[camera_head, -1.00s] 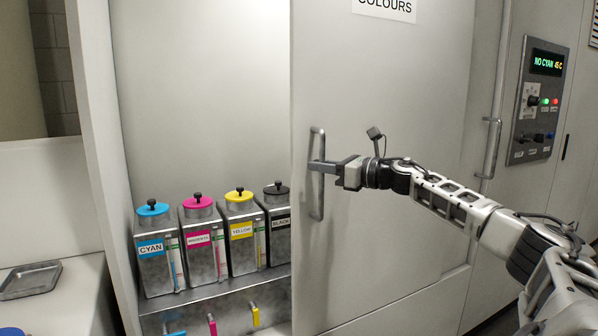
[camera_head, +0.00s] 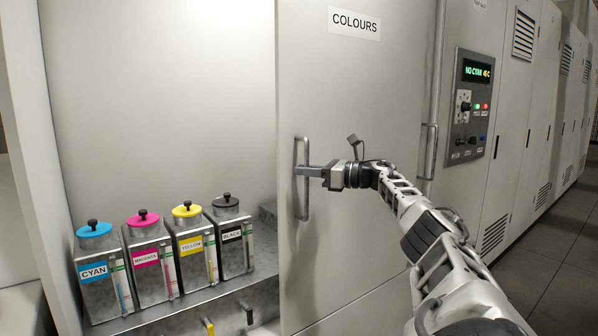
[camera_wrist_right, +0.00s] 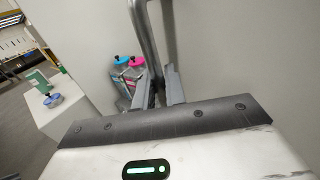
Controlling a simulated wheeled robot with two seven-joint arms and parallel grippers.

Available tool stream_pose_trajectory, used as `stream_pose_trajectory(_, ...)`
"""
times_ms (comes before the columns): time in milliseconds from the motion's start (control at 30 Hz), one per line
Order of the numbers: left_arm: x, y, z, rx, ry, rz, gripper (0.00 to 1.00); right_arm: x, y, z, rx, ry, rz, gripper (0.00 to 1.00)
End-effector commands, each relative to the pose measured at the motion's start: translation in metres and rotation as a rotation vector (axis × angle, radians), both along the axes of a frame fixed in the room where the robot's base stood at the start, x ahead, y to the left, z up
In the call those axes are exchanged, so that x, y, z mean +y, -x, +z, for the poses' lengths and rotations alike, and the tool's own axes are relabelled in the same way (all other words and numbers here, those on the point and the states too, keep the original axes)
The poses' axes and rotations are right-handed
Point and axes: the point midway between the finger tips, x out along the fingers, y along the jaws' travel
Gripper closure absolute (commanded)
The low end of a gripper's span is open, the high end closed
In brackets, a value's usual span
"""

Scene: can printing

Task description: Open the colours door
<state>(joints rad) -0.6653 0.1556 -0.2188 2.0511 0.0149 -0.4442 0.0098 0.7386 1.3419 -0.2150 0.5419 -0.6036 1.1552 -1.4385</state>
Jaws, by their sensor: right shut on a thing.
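The colours door (camera_head: 355,90) is a pale grey panel with a "COLOURS" label, standing partly open on the right of the cabinet. Its metal bar handle (camera_head: 305,205) is upright on the door's left edge. My right gripper (camera_head: 303,171) is shut on the handle at about its middle; in the right wrist view the gripper (camera_wrist_right: 160,88) has its fingers around the handle bar (camera_wrist_right: 149,40). Inside the open cabinet stand the cyan (camera_head: 98,285), magenta (camera_head: 148,268), yellow (camera_head: 191,252) and black (camera_head: 231,245) ink tanks. My left gripper is not in view.
A control panel (camera_head: 468,105) reading "NO CYAN" is on the machine to the right, beside another upright handle (camera_head: 428,150). A metal shelf (camera_head: 170,310) bears the tanks, with small coloured taps below. Open floor (camera_head: 550,240) shows at the right.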

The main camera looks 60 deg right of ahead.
Motion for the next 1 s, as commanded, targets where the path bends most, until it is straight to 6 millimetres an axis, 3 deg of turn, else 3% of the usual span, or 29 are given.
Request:
stream_pose_trajectory(267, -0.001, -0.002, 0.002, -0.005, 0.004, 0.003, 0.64, -0.001, 0.000, 0.004, -0.010, -0.001, -0.004, 1.00)
stream_pose_trajectory(300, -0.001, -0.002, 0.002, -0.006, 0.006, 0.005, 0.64, -0.001, 0.000, 0.004, -0.010, -0.001, -0.004, 0.85)
stream_pose_trajectory(367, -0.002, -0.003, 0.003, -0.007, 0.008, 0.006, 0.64, -0.001, 0.000, 0.004, -0.009, -0.001, -0.004, 0.71)
stream_pose_trajectory(733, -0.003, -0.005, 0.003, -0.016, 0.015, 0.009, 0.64, -0.001, 0.003, 0.000, -0.003, 0.000, -0.003, 0.71)
stream_pose_trajectory(1000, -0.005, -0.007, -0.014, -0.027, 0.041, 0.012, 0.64, -0.006, 0.026, -0.006, 0.003, 0.005, -0.002, 0.71)
